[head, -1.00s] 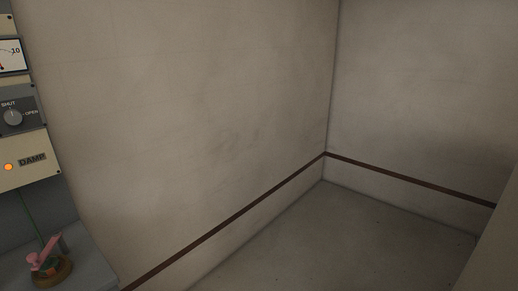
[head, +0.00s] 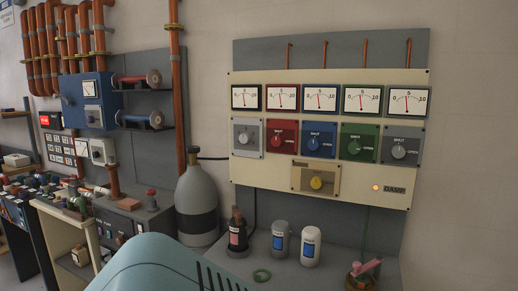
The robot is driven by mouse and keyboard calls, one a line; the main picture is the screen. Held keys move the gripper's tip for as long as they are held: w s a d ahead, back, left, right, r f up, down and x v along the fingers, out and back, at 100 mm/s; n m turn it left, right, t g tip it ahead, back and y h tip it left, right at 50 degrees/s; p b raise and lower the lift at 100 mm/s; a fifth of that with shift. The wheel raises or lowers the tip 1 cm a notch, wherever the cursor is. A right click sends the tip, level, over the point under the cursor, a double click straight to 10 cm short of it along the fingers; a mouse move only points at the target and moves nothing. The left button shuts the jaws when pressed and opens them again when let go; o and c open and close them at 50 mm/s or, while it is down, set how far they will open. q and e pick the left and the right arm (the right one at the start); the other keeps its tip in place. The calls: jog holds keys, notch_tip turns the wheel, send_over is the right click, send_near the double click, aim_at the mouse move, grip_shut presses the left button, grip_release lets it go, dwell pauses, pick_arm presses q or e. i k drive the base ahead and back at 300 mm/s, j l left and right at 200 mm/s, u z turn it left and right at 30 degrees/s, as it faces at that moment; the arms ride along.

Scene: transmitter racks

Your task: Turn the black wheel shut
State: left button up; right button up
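I cannot make out a black wheel for certain in the head view. The cream panel (head: 300,192) on the wall carries several dials with knobs below them: a white one (head: 246,139), a red one (head: 281,140), a blue one (head: 315,141), a green one (head: 355,144) and a grey one (head: 399,151). Several plates carry the words SHUT and OPEN. Neither of my grippers is in view.
A grey gas cylinder (head: 196,195) stands left of the panel. Copper pipes and a blue box (head: 89,98) are at left.

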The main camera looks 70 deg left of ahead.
aim_at(192, 150)
jog(key=u, duration=2.85)
jog(key=i+j+z, duration=0.45)
jog(key=i, duration=0.15)
jog(key=i+j+z, duration=0.5)
